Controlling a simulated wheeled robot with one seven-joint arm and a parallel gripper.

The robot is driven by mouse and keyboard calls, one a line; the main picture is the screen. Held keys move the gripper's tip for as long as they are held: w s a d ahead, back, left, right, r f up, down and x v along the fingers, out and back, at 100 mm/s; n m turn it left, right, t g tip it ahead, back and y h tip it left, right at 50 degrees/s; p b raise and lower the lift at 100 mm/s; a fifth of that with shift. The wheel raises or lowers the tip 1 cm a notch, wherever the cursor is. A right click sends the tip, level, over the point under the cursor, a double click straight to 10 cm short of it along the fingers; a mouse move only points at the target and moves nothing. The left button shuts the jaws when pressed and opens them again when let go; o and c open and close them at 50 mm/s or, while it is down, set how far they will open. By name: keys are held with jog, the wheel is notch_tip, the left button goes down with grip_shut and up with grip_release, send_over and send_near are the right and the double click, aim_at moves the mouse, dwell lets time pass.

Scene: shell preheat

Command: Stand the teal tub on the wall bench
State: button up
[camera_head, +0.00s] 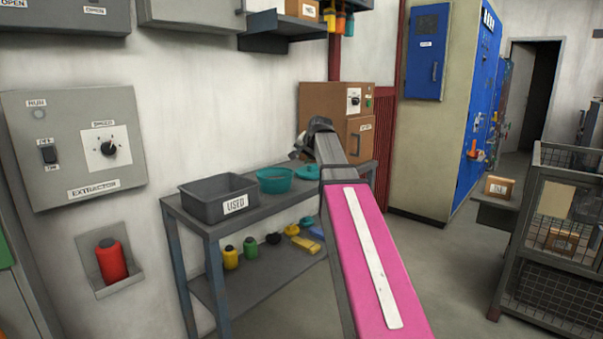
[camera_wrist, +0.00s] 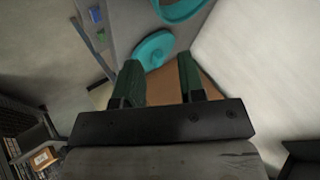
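The teal tub (camera_head: 275,181) stands upright on the top of the grey bench (camera_head: 248,201) along the wall, just right of the grey bin. Its rim shows at the top edge of the wrist view (camera_wrist: 182,12). A round teal lid (camera_head: 306,173) lies apart from it, to its right on the bench, and shows in the wrist view (camera_wrist: 154,50) beyond the fingertips. My gripper (camera_wrist: 158,75) is open, with nothing between its two green fingers.
A grey bin labelled USED (camera_head: 218,197) fills the bench's left part. Several coloured bottles and other items sit on the lower shelf (camera_head: 255,280). A brown cabinet (camera_head: 318,105) stands behind the bench's far end. A wire cage (camera_head: 560,230) stands at right, with open floor between.

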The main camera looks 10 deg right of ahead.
jog(key=s+a+f+n+g, duration=0.1)
jog(key=s+f+n+g, duration=0.1)
jog(key=s+f, duration=0.7)
jog(key=s+a+f+n+g+h, duration=0.1)
jog(key=s+f, duration=0.9)
jog(key=f, duration=1.1)
jog(key=s+a+f+n+g+h, duration=0.1)
jog(key=s+a+f+n+g, duration=0.2)
jog(key=s+f, duration=0.7)
notch_tip(320, 180, down, 5)
jog(key=shift+f+n+g, duration=0.1)
jog(key=shift+n+g, duration=0.7)
jog(key=shift+g, duration=0.3)
jog(key=shift+a, duration=0.15)
